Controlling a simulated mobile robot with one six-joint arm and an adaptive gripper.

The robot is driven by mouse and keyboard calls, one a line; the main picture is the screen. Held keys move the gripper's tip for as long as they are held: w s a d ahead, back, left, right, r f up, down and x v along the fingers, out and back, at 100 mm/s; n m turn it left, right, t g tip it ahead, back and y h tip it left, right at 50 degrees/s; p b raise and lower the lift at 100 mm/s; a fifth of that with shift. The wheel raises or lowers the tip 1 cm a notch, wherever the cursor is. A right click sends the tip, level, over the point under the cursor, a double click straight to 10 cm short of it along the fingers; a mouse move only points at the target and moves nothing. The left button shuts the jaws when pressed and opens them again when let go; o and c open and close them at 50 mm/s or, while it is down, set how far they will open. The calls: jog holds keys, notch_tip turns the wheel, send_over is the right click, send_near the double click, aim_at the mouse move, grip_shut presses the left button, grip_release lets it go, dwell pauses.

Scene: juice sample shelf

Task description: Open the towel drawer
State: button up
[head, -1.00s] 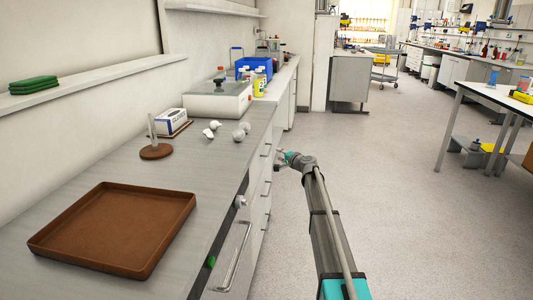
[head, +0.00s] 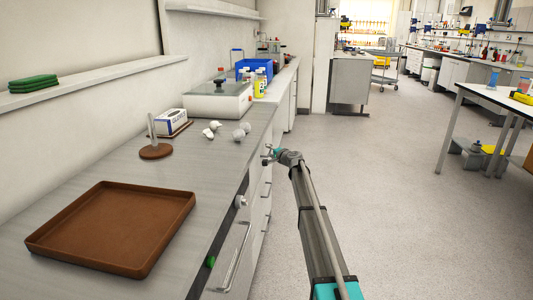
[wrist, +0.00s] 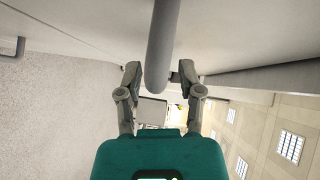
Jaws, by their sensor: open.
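My gripper (head: 268,155) is at the front of the grey bench's drawers, near the upper drawer handles in the head view. In the wrist view my gripper (wrist: 158,76) is open. A grey bar handle (wrist: 163,42) lies between its two fingers, which stand apart on either side of it. Whether either finger touches the bar I cannot tell. The pale drawer front (wrist: 95,22) lies behind the handle, and no gap shows it open. No label marks which one is the towel drawer.
A nearer drawer handle (head: 233,262) sticks out low in front. The bench top holds a brown tray (head: 115,228), a round brown stand (head: 156,151), a tissue box (head: 171,122) and small white items. Green folded cloths (head: 33,84) lie on the wall shelf. The floor (head: 375,210) to the right is clear.

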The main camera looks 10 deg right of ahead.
grip_shut()
